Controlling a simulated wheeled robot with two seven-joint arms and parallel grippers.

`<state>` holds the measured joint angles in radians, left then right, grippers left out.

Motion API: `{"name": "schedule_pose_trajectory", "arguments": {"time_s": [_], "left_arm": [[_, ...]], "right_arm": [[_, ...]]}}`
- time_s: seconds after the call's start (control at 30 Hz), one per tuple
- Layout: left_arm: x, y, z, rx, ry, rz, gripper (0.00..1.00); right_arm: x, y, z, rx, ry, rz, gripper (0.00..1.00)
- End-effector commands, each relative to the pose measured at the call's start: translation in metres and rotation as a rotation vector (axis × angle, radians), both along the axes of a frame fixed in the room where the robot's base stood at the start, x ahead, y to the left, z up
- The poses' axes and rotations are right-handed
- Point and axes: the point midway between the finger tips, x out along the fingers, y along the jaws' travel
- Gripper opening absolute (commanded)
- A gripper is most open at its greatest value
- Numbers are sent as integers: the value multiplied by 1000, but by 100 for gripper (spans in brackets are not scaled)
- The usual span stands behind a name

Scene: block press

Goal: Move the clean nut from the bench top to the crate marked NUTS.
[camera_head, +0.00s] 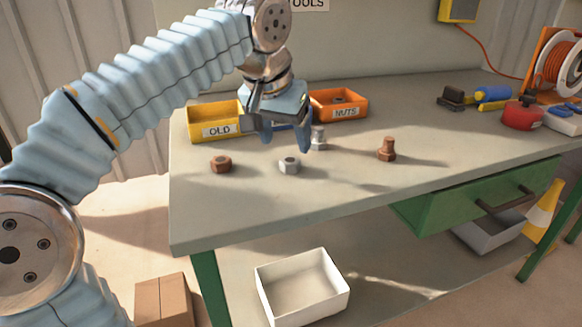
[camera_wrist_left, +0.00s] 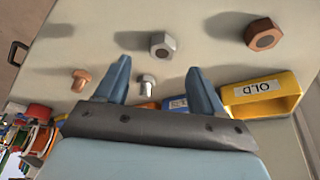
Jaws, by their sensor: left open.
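The clean nut (camera_head: 289,165) is grey and lies on the bench top near its left end; the left wrist view shows it too (camera_wrist_left: 163,45). My left gripper (camera_head: 287,142) is open and empty, above and just behind the nut, not touching it. In the left wrist view the nut shows just beyond the gap between my fingertips (camera_wrist_left: 158,65). The orange crate marked NUTS (camera_head: 347,114) stands at the back of the bench, right of my gripper, with something dark inside. My right gripper is not in view.
A rusty nut (camera_head: 221,164) lies left of the clean nut. A clean bolt (camera_head: 319,139) stands close by my right-hand finger, and a rusty bolt (camera_head: 387,149) stands farther right. The yellow OLD crate (camera_head: 232,129) is behind left. A blue crate (camera_wrist_left: 177,103) is partly hidden.

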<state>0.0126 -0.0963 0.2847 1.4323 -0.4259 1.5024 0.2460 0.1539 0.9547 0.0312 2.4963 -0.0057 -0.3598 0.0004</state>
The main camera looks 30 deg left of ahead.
Motion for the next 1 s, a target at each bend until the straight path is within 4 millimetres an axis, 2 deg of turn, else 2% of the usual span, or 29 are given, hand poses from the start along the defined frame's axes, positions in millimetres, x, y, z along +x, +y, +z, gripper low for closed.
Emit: {"name": "schedule_pose_trajectory", "arguments": {"time_s": [0.17, 0.43, 0.73, 1.0], "left_arm": [[6, 1, -14, -1, 1, 1, 68], [22, 5, -51, -2, 2, 1, 68], [25, 5, -57, -2, 0, 1, 68], [25, 5, -57, -2, 0, 1, 29]], "right_arm": [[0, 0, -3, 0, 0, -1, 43], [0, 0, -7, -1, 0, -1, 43], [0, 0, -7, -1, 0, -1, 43], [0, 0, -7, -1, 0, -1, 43]]}}
